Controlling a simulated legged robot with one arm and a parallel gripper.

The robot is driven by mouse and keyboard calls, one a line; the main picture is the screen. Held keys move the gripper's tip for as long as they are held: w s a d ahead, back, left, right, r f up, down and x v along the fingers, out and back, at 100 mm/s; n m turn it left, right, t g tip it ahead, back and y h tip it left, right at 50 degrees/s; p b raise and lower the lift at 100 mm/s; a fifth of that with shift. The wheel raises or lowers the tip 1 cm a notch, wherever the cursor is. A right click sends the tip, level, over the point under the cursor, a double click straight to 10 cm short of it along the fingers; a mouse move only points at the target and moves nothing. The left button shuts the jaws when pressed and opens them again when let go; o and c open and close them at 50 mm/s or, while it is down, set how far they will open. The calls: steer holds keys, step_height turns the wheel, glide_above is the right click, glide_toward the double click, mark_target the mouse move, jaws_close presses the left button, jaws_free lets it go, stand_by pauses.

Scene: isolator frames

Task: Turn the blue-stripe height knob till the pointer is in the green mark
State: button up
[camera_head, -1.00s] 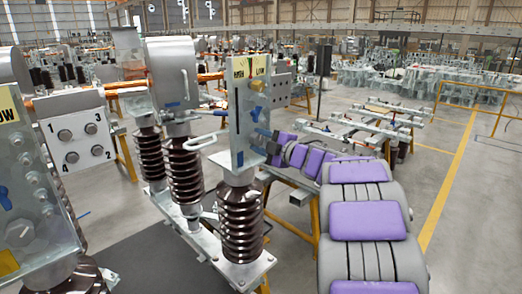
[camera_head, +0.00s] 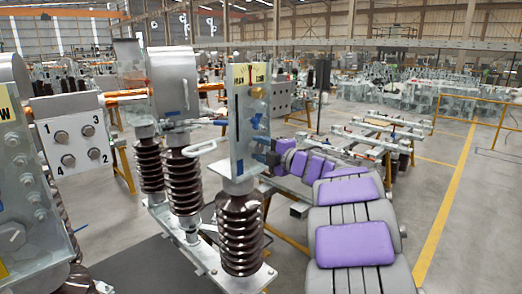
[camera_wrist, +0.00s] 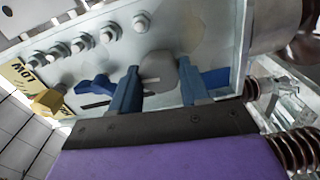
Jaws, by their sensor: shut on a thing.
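A clear-grey upright panel (camera_head: 240,135) stands on a brown ribbed insulator. A yellow HIGH/LOW label (camera_head: 251,75) is at its top; a small mark shows mid-label, but the pointer's exact place is too small to tell. My gripper (camera_head: 268,152) is at the panel's lower right side. In the wrist view, my gripper's blue fingers (camera_wrist: 160,88) stand either side of a rounded grey knob (camera_wrist: 160,68), shut on it. Any blue stripe on this knob cannot be made out. A blue lever (camera_wrist: 92,86) and a yellow knob (camera_wrist: 47,102) are to its left.
Several bolts (camera_wrist: 108,35) line the panel beside the knob. Brown insulators (camera_head: 184,185) stand close behind. Open grey floor (camera_head: 440,185) lies at right.

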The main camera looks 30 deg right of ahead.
steer(key=o, duration=1.1)
steer(key=shift+f, duration=0.15)
steer(key=shift+c, duration=0.2)
steer(key=shift+s, duration=0.1)
steer(key=p+v, duration=0.1)
steer(key=v, duration=1.6)
steer(key=shift+d, duration=0.1)
